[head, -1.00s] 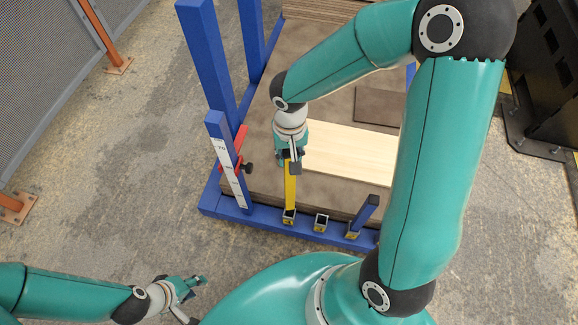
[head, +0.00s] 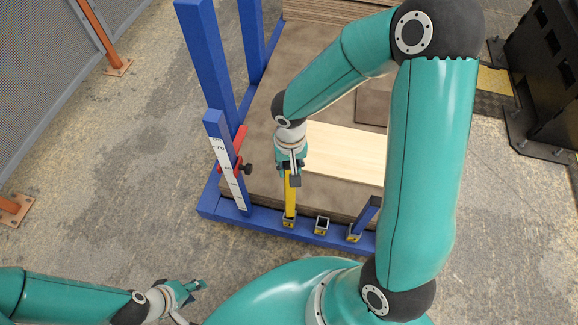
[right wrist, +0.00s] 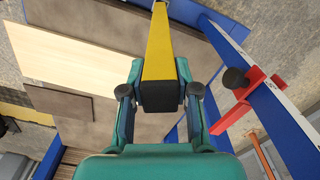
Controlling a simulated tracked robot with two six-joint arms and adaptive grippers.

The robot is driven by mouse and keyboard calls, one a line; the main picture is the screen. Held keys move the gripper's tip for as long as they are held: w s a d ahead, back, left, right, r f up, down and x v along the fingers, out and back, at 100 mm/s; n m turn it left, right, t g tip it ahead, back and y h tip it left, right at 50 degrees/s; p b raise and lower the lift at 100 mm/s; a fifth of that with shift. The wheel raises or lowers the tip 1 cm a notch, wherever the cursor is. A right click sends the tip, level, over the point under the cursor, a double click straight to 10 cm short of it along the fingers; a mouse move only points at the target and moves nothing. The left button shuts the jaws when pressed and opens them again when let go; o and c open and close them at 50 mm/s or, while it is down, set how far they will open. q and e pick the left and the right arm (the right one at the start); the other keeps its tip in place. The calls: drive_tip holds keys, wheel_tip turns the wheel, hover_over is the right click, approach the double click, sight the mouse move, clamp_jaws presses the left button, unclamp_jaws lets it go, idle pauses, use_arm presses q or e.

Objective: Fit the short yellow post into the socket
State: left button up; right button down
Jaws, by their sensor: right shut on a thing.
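The short yellow post (head: 290,200) stands nearly upright, its lower end at the leftmost socket (head: 289,222) on the front blue beam. I cannot tell how deep it sits. My right gripper (head: 291,178) is shut on the post's upper part. My left gripper (head: 198,290) is at the lower left, away from the frame, and looks open and empty.
The middle socket (head: 321,225) is empty. A short blue post (head: 367,212) leans in the right socket (head: 354,234). A blue post with a scale (head: 228,165) and a red clamp (head: 239,145) stands left of my right gripper. A pale board (head: 345,150) lies on brown boards behind.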

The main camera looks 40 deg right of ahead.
drive_tip(key=shift+f+b, duration=0.35)
drive_tip(key=shift+b, duration=0.05)
drive_tip(key=c, duration=0.8)
unclamp_jaws()
drive_tip(key=shift+c, duration=0.2)
drive_tip(key=shift+r, duration=0.15)
drive_tip(key=shift+r+p, duration=0.25)
drive_tip(key=shift+p, duration=0.25)
wheel_tip(320, 180, up, 11)
drive_tip(key=p, duration=0.3)
drive_tip(key=shift+r, duration=0.75)
